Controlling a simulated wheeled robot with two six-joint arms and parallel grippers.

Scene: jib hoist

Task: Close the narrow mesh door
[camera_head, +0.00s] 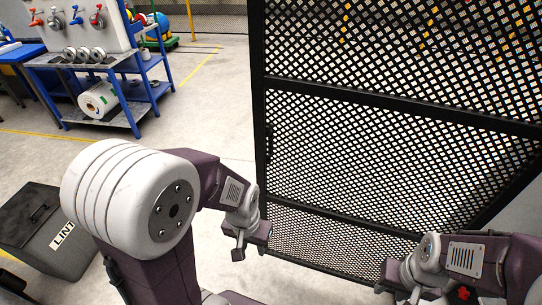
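A black-framed mesh panel (390,108), which looks like the mesh door, stands upright across the middle and right of the head view. Its left edge is a dark post with a small dark fitting (268,145) partway down. I cannot tell where its hinges are or how far it stands open. My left gripper (239,248) is low, just left of the panel's lower left corner; touching or apart is unclear. My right gripper (402,295) is at the bottom edge, in front of the panel's lower part and partly cut off. The finger gaps of both are unclear.
A dark grey bin (30,225) with a lettered label stands on the floor at lower left. A blue bench (20,52) is beyond. The floor between cart and panel is clear.

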